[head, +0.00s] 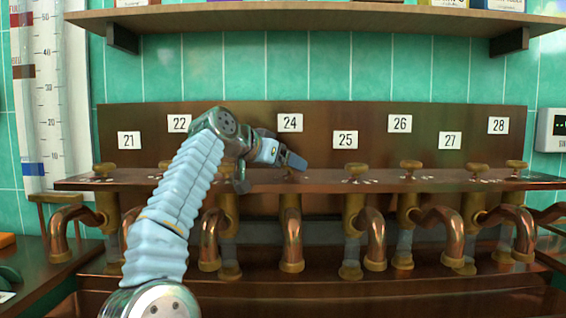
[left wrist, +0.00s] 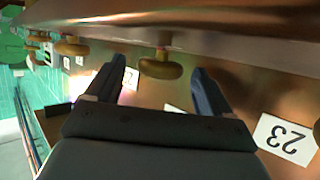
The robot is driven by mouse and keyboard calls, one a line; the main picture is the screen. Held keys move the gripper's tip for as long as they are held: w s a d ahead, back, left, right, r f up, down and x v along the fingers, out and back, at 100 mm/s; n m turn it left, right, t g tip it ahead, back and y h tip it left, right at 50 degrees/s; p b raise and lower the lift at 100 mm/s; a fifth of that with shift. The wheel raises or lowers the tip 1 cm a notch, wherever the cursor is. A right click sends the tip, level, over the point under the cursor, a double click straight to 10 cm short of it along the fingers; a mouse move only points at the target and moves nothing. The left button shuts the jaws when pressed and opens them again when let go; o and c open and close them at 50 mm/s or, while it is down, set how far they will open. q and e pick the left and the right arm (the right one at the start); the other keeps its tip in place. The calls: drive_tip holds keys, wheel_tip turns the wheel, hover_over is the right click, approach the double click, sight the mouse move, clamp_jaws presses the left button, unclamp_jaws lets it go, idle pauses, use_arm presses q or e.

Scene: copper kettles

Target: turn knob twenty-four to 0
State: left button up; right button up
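The white label 24 (head: 290,123) is on the brown back panel. The knob under it is hidden by my left gripper (head: 291,161) in the head view. In the left wrist view, one brass knob (left wrist: 161,67) sits between the two fingers of my left gripper (left wrist: 158,72). The fingers are open, with a visible gap on each side of the knob. An upside-down label 23 (left wrist: 287,138) lies to the right. A white label behind the gripper body is mostly covered, so its number cannot be read. The knob's pointer and scale cannot be read. My right gripper is not in view.
Other brass knobs, such as those below 25 (head: 356,170) and 26 (head: 410,165), stand along the copper shelf (head: 330,185). Curved copper spouts (head: 291,225) hang below it. A wooden shelf (head: 330,17) runs above. A tall gauge (head: 42,100) stands at left.

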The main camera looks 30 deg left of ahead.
use_arm(q)
drive_tip(key=shift+s, duration=0.1)
drive_tip(key=v, duration=1.3)
drive_tip(key=shift+s, duration=0.3)
drive_tip(key=shift+a+r, duration=0.1)
